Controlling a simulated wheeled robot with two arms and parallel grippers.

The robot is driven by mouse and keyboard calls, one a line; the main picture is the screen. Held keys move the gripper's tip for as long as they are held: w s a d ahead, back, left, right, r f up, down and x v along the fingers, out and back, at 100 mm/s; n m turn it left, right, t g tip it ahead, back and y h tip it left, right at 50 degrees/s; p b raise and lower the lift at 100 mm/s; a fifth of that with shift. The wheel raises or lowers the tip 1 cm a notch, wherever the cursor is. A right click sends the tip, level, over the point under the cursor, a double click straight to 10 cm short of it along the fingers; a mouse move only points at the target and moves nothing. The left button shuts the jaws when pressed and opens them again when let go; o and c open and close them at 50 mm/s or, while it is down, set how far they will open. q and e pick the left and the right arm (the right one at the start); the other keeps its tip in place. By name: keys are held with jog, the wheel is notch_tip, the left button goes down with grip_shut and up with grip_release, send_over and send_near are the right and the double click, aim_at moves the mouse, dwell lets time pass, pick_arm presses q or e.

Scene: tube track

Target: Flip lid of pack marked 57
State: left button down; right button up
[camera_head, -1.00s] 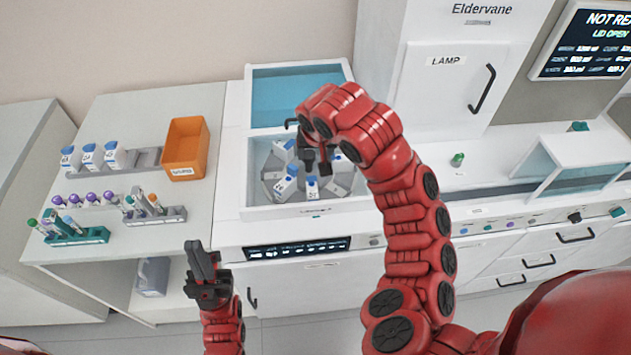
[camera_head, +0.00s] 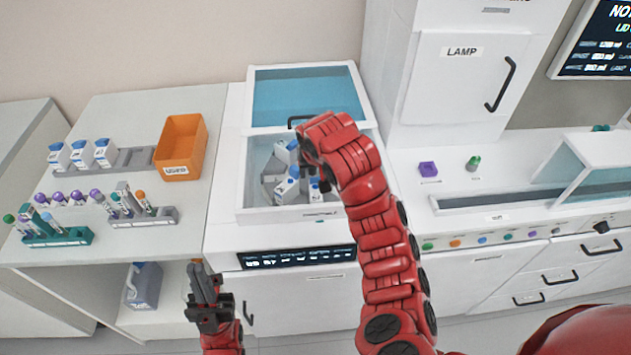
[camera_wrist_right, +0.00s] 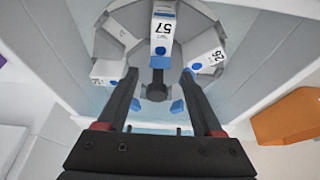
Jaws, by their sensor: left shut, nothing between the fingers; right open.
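In the right wrist view the white pack marked 57 (camera_wrist_right: 162,32) sits in a slot of the grey carousel, its blue lid part (camera_wrist_right: 160,61) facing the hub. My right gripper (camera_wrist_right: 160,73) is open; its fingers stand on either side of that blue part, with nothing held. I cannot tell whether they touch it. In the head view my right gripper is mostly hidden behind my wrist, over the open bay (camera_head: 258,215). My left gripper (camera_head: 203,270) is shut and empty, low in front of the side bench.
A pack marked 26 (camera_wrist_right: 207,59) and other packs sit around the carousel. The bay's walls and raised teal lid (camera_head: 305,97) surround the space. On the left bench stand an orange bin (camera_head: 182,140), several packs and tube racks.

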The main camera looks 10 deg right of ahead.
aim_at(315, 178)
jog(key=p+x, duration=0.1)
jog(key=x, duration=0.1)
jog(key=shift+w+a+f, duration=0.1)
jog(key=shift+f, duration=0.15)
jog(key=shift+w+f, duration=0.25)
jog(key=shift+f, duration=0.4)
jog(key=shift+c, duration=0.3)
grip_shut()
